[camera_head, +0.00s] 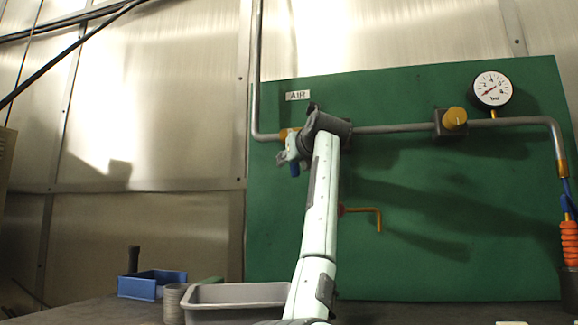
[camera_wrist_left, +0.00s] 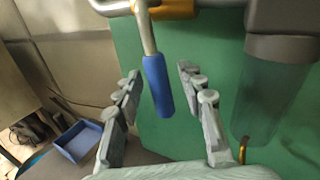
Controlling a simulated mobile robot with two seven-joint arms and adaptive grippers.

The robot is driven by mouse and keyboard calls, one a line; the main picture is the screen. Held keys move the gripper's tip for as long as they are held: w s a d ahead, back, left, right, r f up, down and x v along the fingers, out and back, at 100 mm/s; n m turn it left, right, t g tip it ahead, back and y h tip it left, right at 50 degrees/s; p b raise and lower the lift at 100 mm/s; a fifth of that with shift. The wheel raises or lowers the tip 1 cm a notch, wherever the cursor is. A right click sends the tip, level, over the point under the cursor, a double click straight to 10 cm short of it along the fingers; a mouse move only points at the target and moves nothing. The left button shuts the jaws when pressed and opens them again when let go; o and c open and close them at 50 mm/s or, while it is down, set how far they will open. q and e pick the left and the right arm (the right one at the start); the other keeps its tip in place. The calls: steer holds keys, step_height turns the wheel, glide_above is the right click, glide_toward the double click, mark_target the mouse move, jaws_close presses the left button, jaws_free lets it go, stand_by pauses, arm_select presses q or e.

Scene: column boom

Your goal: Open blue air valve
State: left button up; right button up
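The blue air valve handle (camera_wrist_left: 158,86) hangs down from a brass valve body (camera_wrist_left: 172,9) on the grey pipe in the left wrist view. My left gripper (camera_wrist_left: 159,78) is open, with one finger on each side of the blue handle and a visible gap to both. In the head view my left gripper (camera_head: 288,157) is at the valve under the AIR label, and my arm hides much of it. Only a small part of the blue handle (camera_head: 295,169) and the brass valve body (camera_head: 287,133) show there. My right gripper is not in view.
A blue bin (camera_head: 140,287) and a grey tray (camera_head: 235,302) stand on the bench below.

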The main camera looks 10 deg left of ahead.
arm_select(q)
steer(key=shift+r, duration=0.1)
steer(key=shift+s, duration=0.1)
jaws_close()
stand_by(0.5)
